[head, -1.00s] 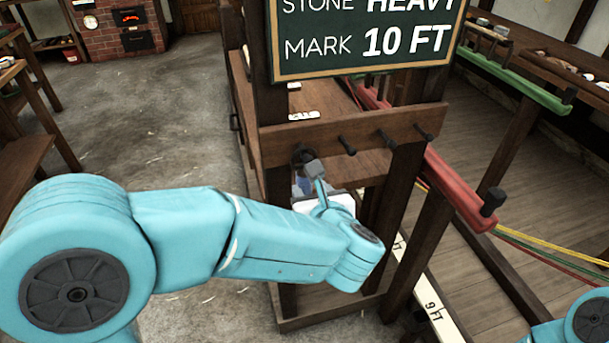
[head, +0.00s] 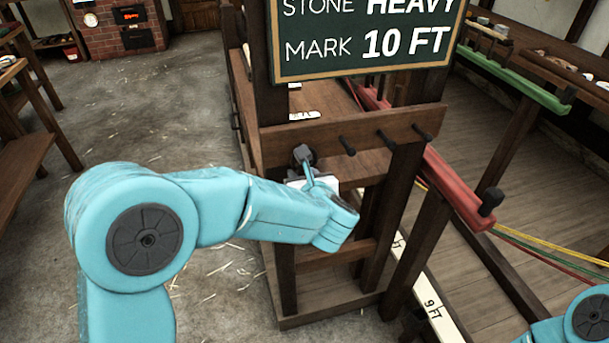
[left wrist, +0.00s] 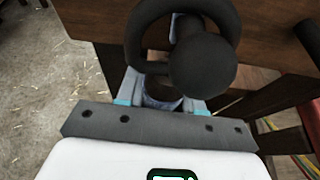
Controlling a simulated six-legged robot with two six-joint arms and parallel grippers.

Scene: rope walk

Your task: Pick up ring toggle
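A dark ring (left wrist: 136,40) shows large at the top of the left wrist view, with a round dark knob in front of it. I cannot tell whether the knob is part of the ring toggle or the end of a peg. In the head view a small dark piece (head: 301,153) is at the left end of the peg rail. My left gripper (left wrist: 163,92) is close below and behind the ring; its fingertips are largely hidden, so its grip cannot be made out. My right gripper is out of view.
A wooden peg rail (head: 280,145) carries more dark pegs (head: 347,145) to the right. A chalkboard (head: 360,62) stands just above. A red rail (head: 455,185) runs at the right. Open floor (head: 150,100) lies at the left.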

